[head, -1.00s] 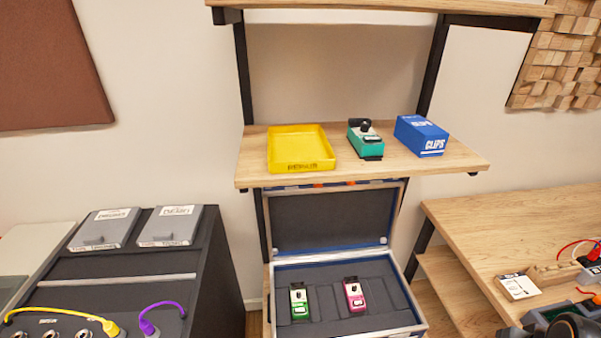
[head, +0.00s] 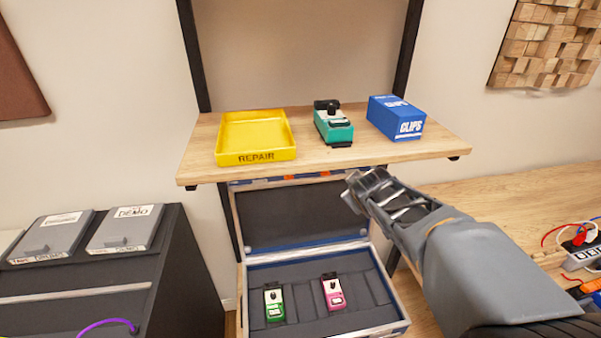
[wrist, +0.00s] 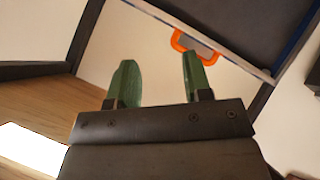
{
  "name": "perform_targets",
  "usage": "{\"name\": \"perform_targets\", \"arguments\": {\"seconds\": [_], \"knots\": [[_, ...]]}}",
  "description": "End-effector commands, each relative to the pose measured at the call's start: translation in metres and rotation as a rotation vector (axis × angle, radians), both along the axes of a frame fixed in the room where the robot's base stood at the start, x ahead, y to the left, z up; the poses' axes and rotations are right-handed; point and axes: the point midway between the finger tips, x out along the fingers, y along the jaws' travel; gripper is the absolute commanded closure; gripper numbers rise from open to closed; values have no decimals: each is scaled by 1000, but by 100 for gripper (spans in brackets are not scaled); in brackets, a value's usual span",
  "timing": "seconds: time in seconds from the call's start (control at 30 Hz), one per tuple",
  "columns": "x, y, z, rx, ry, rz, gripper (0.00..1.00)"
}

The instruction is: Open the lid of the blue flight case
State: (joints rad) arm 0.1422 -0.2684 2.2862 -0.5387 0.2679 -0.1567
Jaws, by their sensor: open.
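The blue flight case (head: 335,247) stands below the wooden shelf in the head view. Its lid (head: 290,220) is raised and leans back, showing a dark lining. A green pedal (head: 274,304) and a pink pedal (head: 334,292) sit in the dark foam inside. My gripper (head: 352,186) is in front of the lid's upper right part and covers some of it. In the wrist view my gripper (wrist: 158,82) has its two green fingers apart with nothing between them. The dark lid lining (wrist: 255,25) and an orange latch or handle (wrist: 195,45) show beyond the fingers.
The shelf (head: 310,158) overhangs the lid and holds a yellow REPAIR tray (head: 255,157), a teal pedal (head: 333,128) and a blue CLIPS box (head: 396,118). A dark cabinet (head: 180,255) stands left, and a wooden table (head: 530,190) stands right.

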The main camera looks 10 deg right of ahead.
Motion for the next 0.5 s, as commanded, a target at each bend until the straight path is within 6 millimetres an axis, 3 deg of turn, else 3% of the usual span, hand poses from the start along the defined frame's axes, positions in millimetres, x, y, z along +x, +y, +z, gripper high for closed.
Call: {"name": "perform_targets", "arguments": {"seconds": [0.1, 0.2, 0.33, 0.5], "knots": [[50, -5, -3, -183, -120, 205, 54], [81, -2, -3, -311, -207, 380, 54], [109, 8, -13, -445, -292, 610, 54], [125, 19, -30, -546, -364, 848, 54]]}}
